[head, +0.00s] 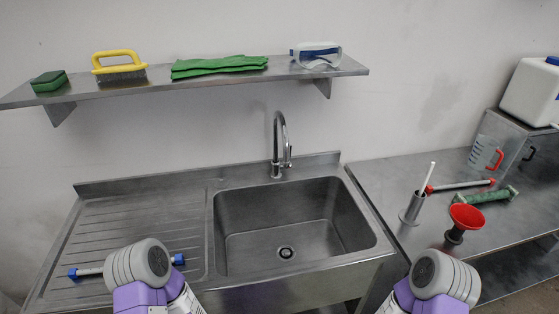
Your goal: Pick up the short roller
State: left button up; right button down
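Three roller-like bars are in the head view. A bar with blue ends (91,271) lies on the drainboard at left, its middle hidden behind my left arm. A thin bar with red ends (460,186) lies on the right table. I cannot tell by name which is the short roller; the red-ended and green bars look shorter than the blue-ended one. My arms show at the bottom edge, but neither gripper's fingertips are visible.
A steel sink (288,228) with a tap (280,140) lies between my arms. A red funnel (467,216), a metal cup with a white stick (411,209), a measuring jug (485,153) and a white canister (532,92) stand at right. A wall shelf (215,80) holds cleaning items.

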aim_at(509, 193)
jog(key=z, duration=0.5)
jog(key=k, duration=1.25)
jog(key=z, duration=1.35)
jog(key=i, duration=1.05)
jog(key=z, duration=0.9)
jog(key=i, duration=2)
jog(key=u, duration=0.6)
jog(key=i, duration=1.35)
jog(key=u, duration=1.2)
